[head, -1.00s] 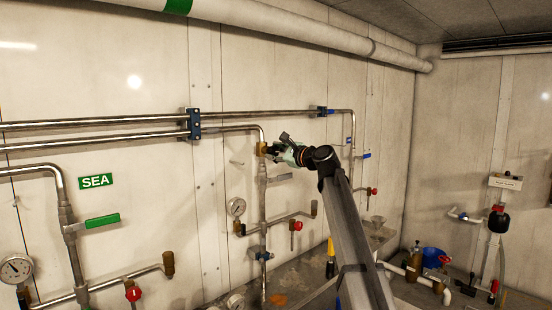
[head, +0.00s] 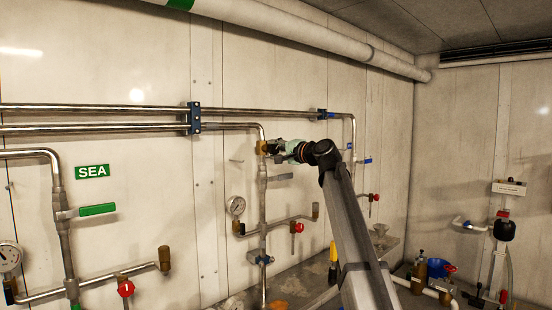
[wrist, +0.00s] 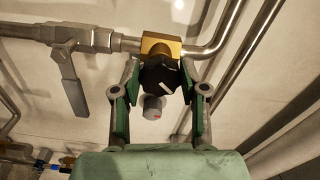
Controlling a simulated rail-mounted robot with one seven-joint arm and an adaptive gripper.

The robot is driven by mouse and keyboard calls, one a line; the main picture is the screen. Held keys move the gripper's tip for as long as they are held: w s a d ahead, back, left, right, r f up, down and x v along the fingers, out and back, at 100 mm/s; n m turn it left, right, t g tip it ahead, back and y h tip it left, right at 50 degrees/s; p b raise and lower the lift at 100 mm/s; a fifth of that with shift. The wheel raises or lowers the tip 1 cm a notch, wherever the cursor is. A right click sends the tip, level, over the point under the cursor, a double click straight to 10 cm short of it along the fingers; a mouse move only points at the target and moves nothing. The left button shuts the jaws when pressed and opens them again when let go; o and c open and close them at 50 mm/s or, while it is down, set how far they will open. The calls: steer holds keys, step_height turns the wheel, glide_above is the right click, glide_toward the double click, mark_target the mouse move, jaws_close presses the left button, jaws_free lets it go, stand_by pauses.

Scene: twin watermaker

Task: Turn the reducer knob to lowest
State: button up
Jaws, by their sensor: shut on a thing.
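The reducer is a brass block on the steel pipe, with a black knob (wrist: 160,78) on its front that carries a white mark. In the wrist view the brass body (wrist: 160,44) shows just behind the knob. My gripper (wrist: 161,76) has its green-sided fingers on either side of the knob and is shut on it. In the head view my gripper (head: 272,147) reaches the brass body (head: 262,148) from the right and hides the knob. The knob's scale, if any, cannot be read.
A grey lever handle (wrist: 73,88) hangs beside the reducer. A small grey cylinder with a red mark (wrist: 153,107) shows below the knob. A pressure gauge (head: 235,206) and a red-handled valve (head: 297,228) are lower on the wall. Steel pipes run above.

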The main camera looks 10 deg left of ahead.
steer(key=n+b, duration=0.4)
steer(key=n, duration=0.1)
steer(key=shift+w+f, duration=0.15)
steer(key=shift+n+b, duration=0.95)
steer(key=shift+n, duration=0.55)
steer(key=o, duration=1.1)
steer(key=v, duration=1.2)
steer(key=shift+d, duration=0.1)
